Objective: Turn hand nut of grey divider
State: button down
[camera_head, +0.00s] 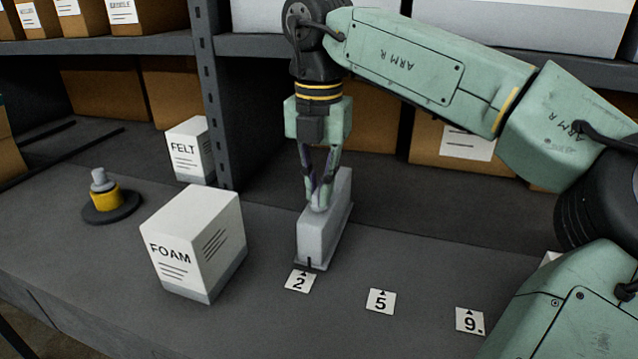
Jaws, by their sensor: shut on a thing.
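The grey divider (332,240) is an upright, narrow light-grey block on the grey bench, right of centre, just behind the card marked 2. My gripper (319,203) points down from above, its fingers closed at the top of the divider's near part. It is shut on a small grey piece there, which appears to be the hand nut (319,208). The fingers hide most of that piece, so its shape and turn angle cannot be made out.
A white FOAM box (194,245) stands left of the divider, and a FELT box (190,150) behind it by the shelf post (213,100). A yellow-and-grey knobbed piece on a black disc (102,203) is far left. Cards 5 (381,301) and 9 (469,321) lie right.

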dwell(0.3)
jog(key=c, duration=1.7)
grip_release()
notch_tip(320, 180, up, 8)
jog(key=shift+f, duration=0.25)
